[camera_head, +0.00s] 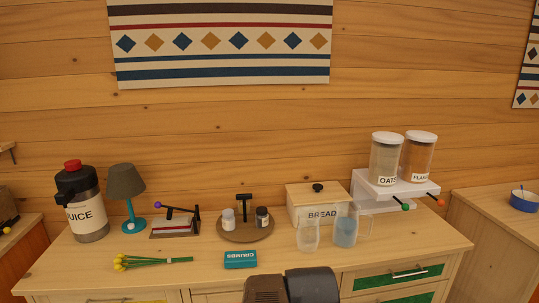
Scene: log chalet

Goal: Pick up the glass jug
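A clear glass jug (346,229) stands upright on the wooden counter, in front of the right end of the bread box. Something bluish shows in its lower part, and a pale handle shows on its right side. A second clear vessel (308,236) stands close to its left; I cannot tell whether it is a jug or a tumbler. Dark parts of my arm show at the bottom middle edge, in front of the counter and apart from both vessels. My gripper's fingers are not in view.
The bread box (304,201) is behind the vessels. A white stand (372,187) with two jars and coloured-knob levers is to the right. A teal crumbs box (240,260) lies front left. A round tray (232,236) holds small jars. The counter's right front is clear.

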